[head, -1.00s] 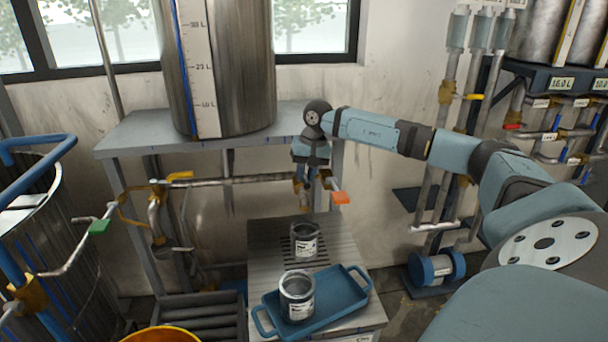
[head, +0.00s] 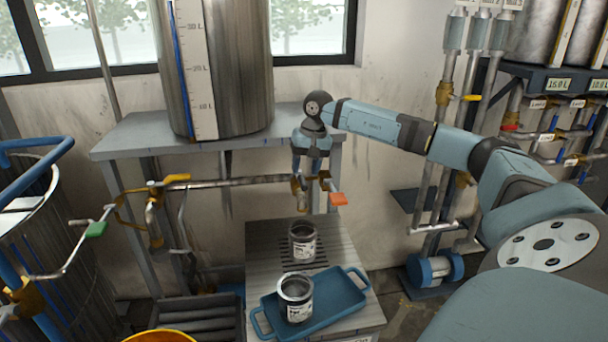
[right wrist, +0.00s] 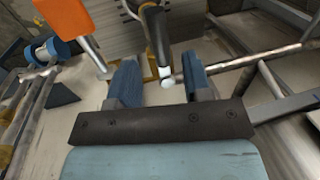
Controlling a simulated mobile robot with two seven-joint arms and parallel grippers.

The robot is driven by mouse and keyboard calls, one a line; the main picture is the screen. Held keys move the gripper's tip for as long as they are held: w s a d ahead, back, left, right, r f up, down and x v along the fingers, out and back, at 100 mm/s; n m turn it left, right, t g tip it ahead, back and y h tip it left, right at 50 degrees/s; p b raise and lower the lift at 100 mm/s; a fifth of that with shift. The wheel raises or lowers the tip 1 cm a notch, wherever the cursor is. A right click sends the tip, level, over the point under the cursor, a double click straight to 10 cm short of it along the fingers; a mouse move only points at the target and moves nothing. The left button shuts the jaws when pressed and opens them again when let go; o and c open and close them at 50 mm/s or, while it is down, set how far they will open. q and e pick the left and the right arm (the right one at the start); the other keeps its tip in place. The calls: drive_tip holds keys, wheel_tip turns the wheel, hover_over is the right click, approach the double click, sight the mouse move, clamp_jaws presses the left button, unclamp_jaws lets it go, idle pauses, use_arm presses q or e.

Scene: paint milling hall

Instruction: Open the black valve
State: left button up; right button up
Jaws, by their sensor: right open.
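My right gripper (head: 311,172) is open, pointing down over the pipe end beside the orange lever (head: 338,199). In the right wrist view, the gripper (right wrist: 161,78) shows two blue fingers spread apart. A black lever (right wrist: 156,32) lies between and beyond the fingers, close to a brass body and a pale round pipe end; whether a finger touches it I cannot tell. In the head view the black lever is hidden or too small to make out behind the gripper. The orange lever is also at upper left in the wrist view (right wrist: 68,20). My left gripper is not in view.
Below the pipe, an open can (head: 303,242) stands on a grated bench and another (head: 295,298) on a blue tray (head: 342,305). A yellow lever (head: 177,178) and green lever (head: 96,229) are to the left. A steel tank (head: 240,70) stands on the shelf above.

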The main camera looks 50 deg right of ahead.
wheel_tip(320, 180, up, 11)
drive_tip(key=s+d, duration=0.1)
drive_tip(key=shift+s+d, duration=0.25)
drive_tip(key=shift+d, duration=0.1)
idle(0.4)
